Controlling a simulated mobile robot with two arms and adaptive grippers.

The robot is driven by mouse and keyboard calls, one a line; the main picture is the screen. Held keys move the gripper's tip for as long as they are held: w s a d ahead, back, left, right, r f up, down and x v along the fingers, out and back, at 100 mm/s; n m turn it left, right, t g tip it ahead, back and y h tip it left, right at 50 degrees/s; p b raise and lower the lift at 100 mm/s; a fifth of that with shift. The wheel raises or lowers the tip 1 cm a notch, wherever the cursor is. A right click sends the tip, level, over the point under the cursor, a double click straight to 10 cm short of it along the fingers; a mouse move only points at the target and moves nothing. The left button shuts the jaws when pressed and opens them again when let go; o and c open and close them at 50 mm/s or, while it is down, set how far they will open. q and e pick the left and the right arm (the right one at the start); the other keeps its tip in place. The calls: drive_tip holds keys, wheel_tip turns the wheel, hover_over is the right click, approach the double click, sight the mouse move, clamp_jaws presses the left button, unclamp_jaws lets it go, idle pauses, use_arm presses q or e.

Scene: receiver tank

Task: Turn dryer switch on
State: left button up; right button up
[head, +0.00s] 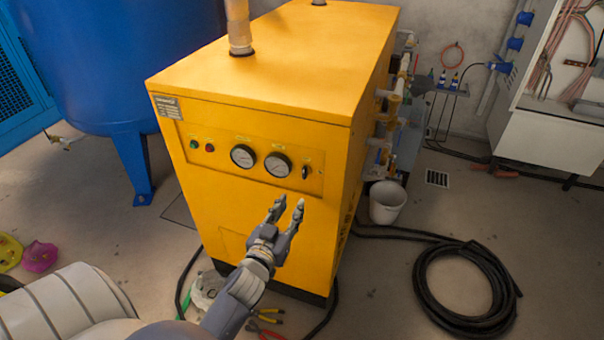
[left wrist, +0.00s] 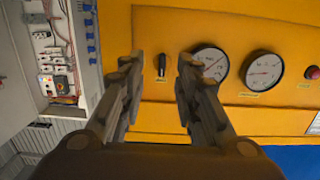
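The yellow dryer (head: 250,90) stands in the middle of the head view. Its front panel holds a small black switch (head: 305,172) at the right end, beside two round gauges (head: 260,160). My left gripper (head: 290,203) is open and empty in front of the dryer, below the switch in the head view. In the left wrist view the switch (left wrist: 162,65) shows between the two open fingers (left wrist: 162,62), apart from both. The picture there is turned, with the gauges (left wrist: 210,62) to the right of the switch. My right gripper is not in view.
A blue tank (head: 120,60) stands left of the dryer. Pliers (head: 268,322) lie near the dryer's base. An open electrical cabinet (head: 550,120) stands at the far right.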

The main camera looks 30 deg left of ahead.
sight(303, 170)
use_arm(q)
drive_tip(key=shift+t+y, duration=0.3)
drive_tip(key=w+a+r, duration=0.1)
drive_tip(key=w, duration=0.2)
drive_tip(key=w+a+r, duration=0.1)
drive_tip(key=w, duration=0.2)
drive_tip(key=w+r, duration=0.1)
drive_tip(key=w, duration=0.2)
drive_tip(key=shift+w+a+r+p, duration=0.3)
drive_tip(key=shift+a+r+p, duration=0.05)
drive_tip(key=shift+a, duration=0.05)
drive_tip(key=shift+w+a, duration=0.1)
drive_tip(key=shift+w, duration=0.3)
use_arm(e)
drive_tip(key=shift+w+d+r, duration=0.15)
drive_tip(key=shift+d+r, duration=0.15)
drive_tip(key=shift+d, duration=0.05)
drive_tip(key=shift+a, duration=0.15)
use_arm(q)
clamp_jaws()
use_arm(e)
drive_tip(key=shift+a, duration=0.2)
